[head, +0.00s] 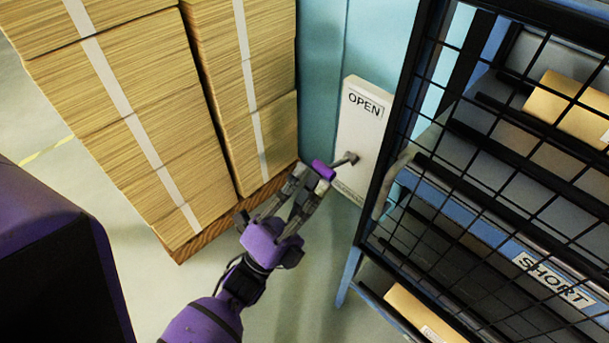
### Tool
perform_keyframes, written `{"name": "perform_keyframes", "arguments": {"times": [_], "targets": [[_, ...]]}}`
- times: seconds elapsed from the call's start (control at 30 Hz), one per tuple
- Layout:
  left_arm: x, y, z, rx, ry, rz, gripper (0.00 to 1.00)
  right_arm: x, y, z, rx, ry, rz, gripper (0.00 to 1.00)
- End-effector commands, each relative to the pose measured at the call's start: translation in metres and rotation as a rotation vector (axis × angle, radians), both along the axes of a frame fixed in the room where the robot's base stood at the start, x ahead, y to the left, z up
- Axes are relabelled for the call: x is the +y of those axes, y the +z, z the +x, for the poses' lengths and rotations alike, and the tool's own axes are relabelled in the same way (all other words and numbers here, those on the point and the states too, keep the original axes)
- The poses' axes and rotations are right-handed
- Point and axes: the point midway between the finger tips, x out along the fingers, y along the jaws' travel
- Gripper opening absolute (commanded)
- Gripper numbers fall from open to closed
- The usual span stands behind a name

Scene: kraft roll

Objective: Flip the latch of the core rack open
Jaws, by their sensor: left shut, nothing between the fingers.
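The core rack (447,187) stands at the right, with a black wire-mesh front and a blue frame. A white plate (362,118) marked OPEN is beside it, with smaller print near its bottom. A short grey latch lever (346,159) sticks out from the plate toward the left. My left gripper (322,172) is shut and empty, its purple-tipped fingers just left of the lever's end. I cannot tell whether they touch it. My right gripper is not in view.
Tall strapped stacks of brown board (120,95) stand on a wooden pallet (232,220) left of my gripper. The rack's shelves hold tan cores (570,108), and one shelf has a SHORT label (552,278). Pale floor is open between the pallet and the rack.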

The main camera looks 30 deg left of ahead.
Motion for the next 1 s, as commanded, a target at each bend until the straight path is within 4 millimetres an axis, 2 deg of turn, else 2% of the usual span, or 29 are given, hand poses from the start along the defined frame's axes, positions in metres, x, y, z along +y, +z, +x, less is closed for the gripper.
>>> {"name": "perform_keyframes", "arguments": {"times": [0.03,0.17,0.4,1.0], "targets": [[0.0,0.015,0.0,0.022,0.001,0.014,0.0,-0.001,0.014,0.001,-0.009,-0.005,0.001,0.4],[0.0,0.02,0.002,0.097,0.001,0.04,0.0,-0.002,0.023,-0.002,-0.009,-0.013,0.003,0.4],[-0.002,0.024,0.005,0.102,0.0,0.038,0.0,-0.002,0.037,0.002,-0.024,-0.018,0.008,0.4],[-0.002,0.024,0.005,0.103,0.0,0.037,0.0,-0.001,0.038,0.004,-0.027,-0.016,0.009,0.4]]}}
